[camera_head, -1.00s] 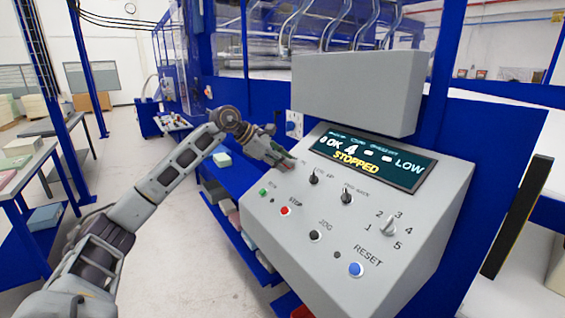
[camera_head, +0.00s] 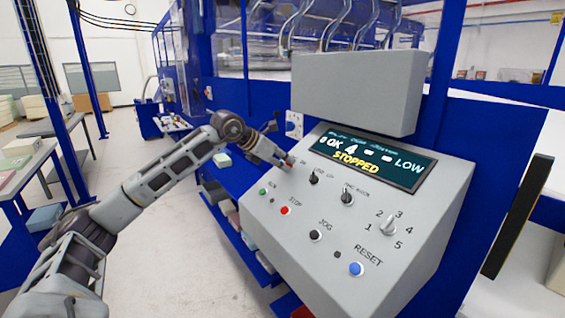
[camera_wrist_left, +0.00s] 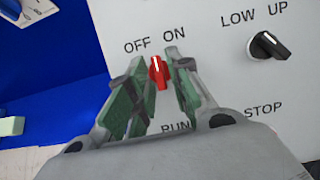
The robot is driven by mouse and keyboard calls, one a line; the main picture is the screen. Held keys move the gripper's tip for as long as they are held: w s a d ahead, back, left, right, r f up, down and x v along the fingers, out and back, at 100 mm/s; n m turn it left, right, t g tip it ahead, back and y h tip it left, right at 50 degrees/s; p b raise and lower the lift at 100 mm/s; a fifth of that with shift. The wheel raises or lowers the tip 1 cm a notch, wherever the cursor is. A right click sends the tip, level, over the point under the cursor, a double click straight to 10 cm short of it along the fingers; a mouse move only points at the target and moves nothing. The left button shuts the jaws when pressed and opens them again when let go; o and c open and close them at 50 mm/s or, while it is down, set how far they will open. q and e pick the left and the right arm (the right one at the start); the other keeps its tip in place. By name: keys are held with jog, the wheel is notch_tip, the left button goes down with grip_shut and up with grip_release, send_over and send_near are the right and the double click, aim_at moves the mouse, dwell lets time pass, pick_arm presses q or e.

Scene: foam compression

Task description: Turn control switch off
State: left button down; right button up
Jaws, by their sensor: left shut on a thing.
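The control switch is a small red knob (camera_wrist_left: 158,72) with a white mark, on the light grey panel under the words OFF and ON. In the left wrist view its mark points up, roughly between the two words. My left gripper (camera_wrist_left: 157,75) has its green-padded fingers on either side of the knob and is shut on it. In the head view the left gripper (camera_head: 286,163) is at the panel's upper left edge and mostly hides the switch. My right gripper is in neither view.
The control panel (camera_head: 380,262) has a LOW UP black knob (camera_head: 314,178), another black knob (camera_head: 347,197), a numbered selector (camera_head: 388,227) and several push buttons. Its display (camera_head: 372,160) reads STOPPED. A grey box (camera_head: 355,90) overhangs the panel top.

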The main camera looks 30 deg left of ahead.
pick_arm(q)
jog(key=n, duration=0.2)
jog(key=n+y, duration=0.1)
jog(key=n, duration=0.1)
jog(key=shift+s+d+r+t+y, duration=0.1)
jog(key=shift+d+r+t+y, duration=0.05)
jog(key=shift+t+y, duration=0.15)
jog(key=shift+d+n+y, duration=0.15)
jog(key=shift+n+y, duration=0.45)
jog(key=shift+n, duration=1.7)
jog(key=shift+f, duration=0.2)
jog(key=c, duration=1.6)
grip_release()
jog(key=shift+o, duration=0.2)
jog(key=shift+w, duration=0.2)
jog(key=shift+v, duration=1.1)
jog(key=v, duration=0.9)
jog(key=shift+r, duration=0.35)
